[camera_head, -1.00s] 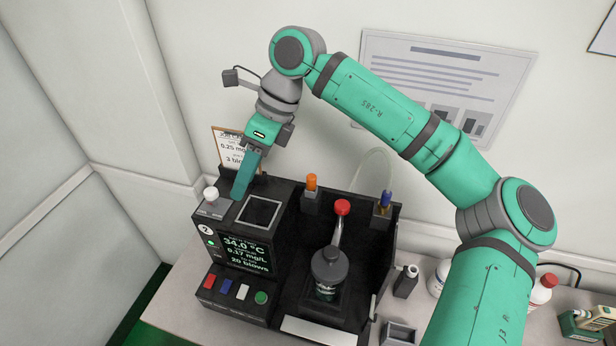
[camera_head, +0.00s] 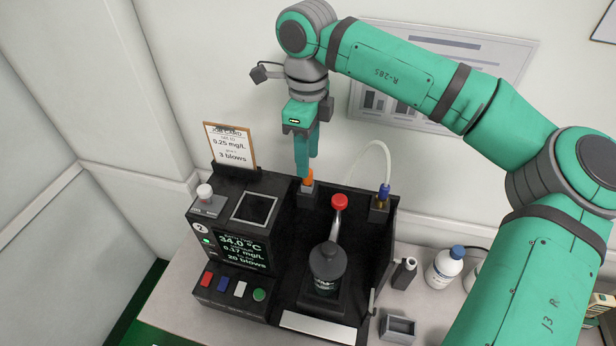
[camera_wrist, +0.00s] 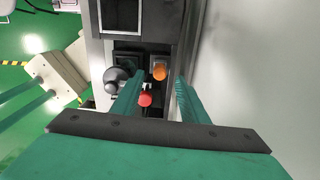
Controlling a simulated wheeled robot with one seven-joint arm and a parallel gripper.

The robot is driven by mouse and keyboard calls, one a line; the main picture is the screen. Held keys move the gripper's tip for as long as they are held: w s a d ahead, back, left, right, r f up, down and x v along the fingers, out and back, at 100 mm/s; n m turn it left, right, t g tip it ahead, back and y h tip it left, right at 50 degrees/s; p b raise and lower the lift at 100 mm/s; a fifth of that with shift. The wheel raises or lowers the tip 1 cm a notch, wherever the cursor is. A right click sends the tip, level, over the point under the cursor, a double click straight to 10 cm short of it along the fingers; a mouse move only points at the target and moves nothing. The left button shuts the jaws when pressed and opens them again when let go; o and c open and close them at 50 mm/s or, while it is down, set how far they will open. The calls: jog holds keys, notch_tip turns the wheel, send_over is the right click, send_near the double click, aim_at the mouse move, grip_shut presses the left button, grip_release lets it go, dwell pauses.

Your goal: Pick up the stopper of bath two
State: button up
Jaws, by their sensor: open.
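A black bath unit marked 2 (camera_head: 199,229) stands on the bench. A small orange stopper-like piece (camera_head: 308,181) sits upright in a black holder at its back; it also shows in the wrist view (camera_wrist: 159,72). I cannot tell by label that it is the stopper. My gripper (camera_head: 306,172) points down right above the orange piece, its fingers partly covering it in the head view. In the wrist view my gripper (camera_wrist: 158,92) is open and empty, with the orange piece showing between the two fingertips. Whether they touch it is unclear.
A red-capped bent tube (camera_head: 339,203) rises by a dark bottle (camera_head: 326,268) in the unit. A blue-topped fitting (camera_head: 384,193) with a pale hose stands to the right. A job card (camera_head: 230,147) stands behind. A blue-capped bottle (camera_head: 443,268) is on the bench.

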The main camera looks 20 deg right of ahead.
aim_at(308, 180)
jog(key=shift+f, duration=2.65)
grip_shut()
